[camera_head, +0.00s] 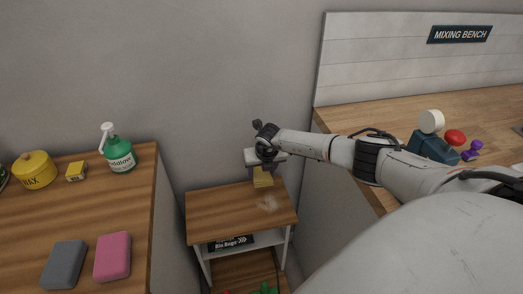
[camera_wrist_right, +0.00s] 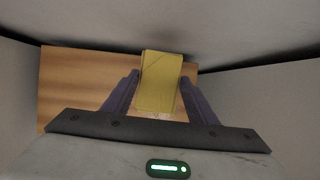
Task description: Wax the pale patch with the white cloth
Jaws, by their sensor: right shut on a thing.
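The pale patch (camera_head: 268,203) is a whitish smear on the top of a small wooden shelf unit (camera_head: 215,205). My right gripper (camera_head: 262,168) is shut on a yellow cloth-like piece (camera_head: 263,178), just behind and above the patch. In the right wrist view the yellow piece (camera_wrist_right: 160,80) sits between the two dark fingers. It looks yellow, not white; I see no white cloth. I cannot tell whether it touches the top. A yellow tin marked WAX (camera_head: 34,170) stands on the left counter. My left gripper is out of view.
The left counter (camera_head: 130,200) bears a green bottle (camera_head: 119,155), a small yellow box (camera_head: 77,171), a grey block (camera_head: 64,264) and a pink block (camera_head: 113,256). The mixing bench (camera_head: 345,117) stands right. A wall closes the back.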

